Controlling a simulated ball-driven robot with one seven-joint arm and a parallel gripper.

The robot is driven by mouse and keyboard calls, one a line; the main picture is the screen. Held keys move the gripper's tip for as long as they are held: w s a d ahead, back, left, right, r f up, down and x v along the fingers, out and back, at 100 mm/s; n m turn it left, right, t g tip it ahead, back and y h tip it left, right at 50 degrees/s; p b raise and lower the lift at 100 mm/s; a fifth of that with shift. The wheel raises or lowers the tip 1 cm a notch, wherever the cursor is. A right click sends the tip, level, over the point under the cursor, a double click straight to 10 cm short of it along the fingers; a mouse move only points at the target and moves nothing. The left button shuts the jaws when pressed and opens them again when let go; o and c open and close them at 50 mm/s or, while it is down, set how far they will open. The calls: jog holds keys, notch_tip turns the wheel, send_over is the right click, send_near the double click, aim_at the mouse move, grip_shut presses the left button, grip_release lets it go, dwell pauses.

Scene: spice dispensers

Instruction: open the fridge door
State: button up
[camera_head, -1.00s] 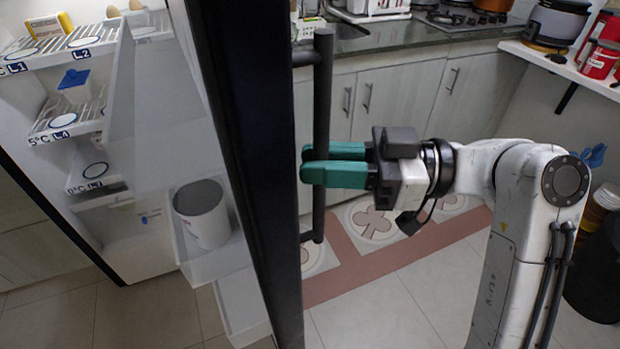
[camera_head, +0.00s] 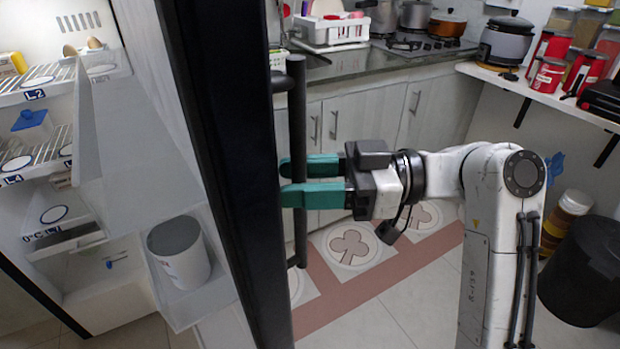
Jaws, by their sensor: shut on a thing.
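The fridge door (camera_head: 225,150) stands open, its dark edge facing me and its inner side with clear bins to the left. Its dark vertical bar handle (camera_head: 297,120) is on the right side of the door. My gripper (camera_head: 290,180) has its green fingers around the handle at mid-height, shut on it. The fridge interior (camera_head: 40,120) shows at the left, with labelled shelves.
A white tub (camera_head: 180,262) sits in a lower door bin. A counter (camera_head: 370,65) with a stove (camera_head: 425,42) lies behind, above white cabinets (camera_head: 370,115). A black bin (camera_head: 585,275) stands at the right. Tiled floor is clear between door and bin.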

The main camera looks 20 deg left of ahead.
jog(key=shift+o, duration=0.6)
jog(key=shift+a, duration=0.1)
jog(key=shift+w+d, duration=0.1)
jog(key=shift+d, duration=0.2)
jog(key=v, duration=1)
jog(key=shift+d, duration=0.4)
jog(key=shift+w, duration=0.1)
